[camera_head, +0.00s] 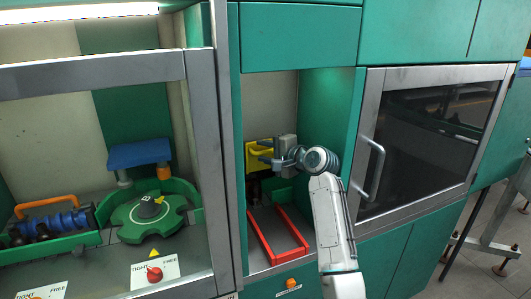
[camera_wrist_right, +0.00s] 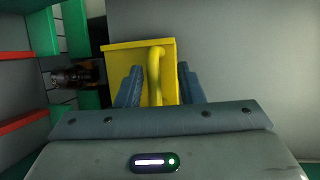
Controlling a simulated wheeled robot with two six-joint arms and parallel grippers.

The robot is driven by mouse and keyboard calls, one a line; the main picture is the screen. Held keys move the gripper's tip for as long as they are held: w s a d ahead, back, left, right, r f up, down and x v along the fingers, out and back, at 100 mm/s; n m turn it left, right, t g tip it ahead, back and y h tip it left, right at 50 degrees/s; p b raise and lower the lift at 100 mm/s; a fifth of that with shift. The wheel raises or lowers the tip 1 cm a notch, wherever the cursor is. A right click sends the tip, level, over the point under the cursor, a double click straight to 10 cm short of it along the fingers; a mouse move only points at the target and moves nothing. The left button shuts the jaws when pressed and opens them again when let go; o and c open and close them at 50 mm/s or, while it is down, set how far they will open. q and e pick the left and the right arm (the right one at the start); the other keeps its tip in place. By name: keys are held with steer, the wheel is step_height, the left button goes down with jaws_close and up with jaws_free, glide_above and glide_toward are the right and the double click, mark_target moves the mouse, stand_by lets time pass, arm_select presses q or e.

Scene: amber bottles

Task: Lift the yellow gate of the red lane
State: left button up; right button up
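The yellow gate (camera_head: 254,160) is at the back of the red lane (camera_head: 264,237), in the narrow open bay of the green cabinet. In the right wrist view the gate (camera_wrist_right: 119,62) fills the middle, with a yellow bar handle (camera_wrist_right: 156,70) on its face. My right gripper (camera_head: 267,151) is at the gate. In the wrist view its two blue-grey fingers (camera_wrist_right: 160,85) are apart, one on each side of the handle, with gaps showing. Dark amber bottles (camera_wrist_right: 75,76) show beside the gate. My left gripper is not in view.
The bay's green side wall (camera_head: 330,105) is close to the right of my arm. A glass door with a metal handle (camera_head: 374,168) stands further right. On the left are a green turntable (camera_head: 130,222) and a red knob (camera_head: 154,274) behind a metal frame.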

steer(key=shift+s+d+f, duration=0.1)
steer(key=shift+s+d, duration=0.05)
steer(key=shift+d, duration=0.05)
steer(key=b+v, duration=0.4)
steer(key=v, duration=0.6)
steer(key=shift+r, duration=0.25)
steer(key=shift+s, duration=0.15)
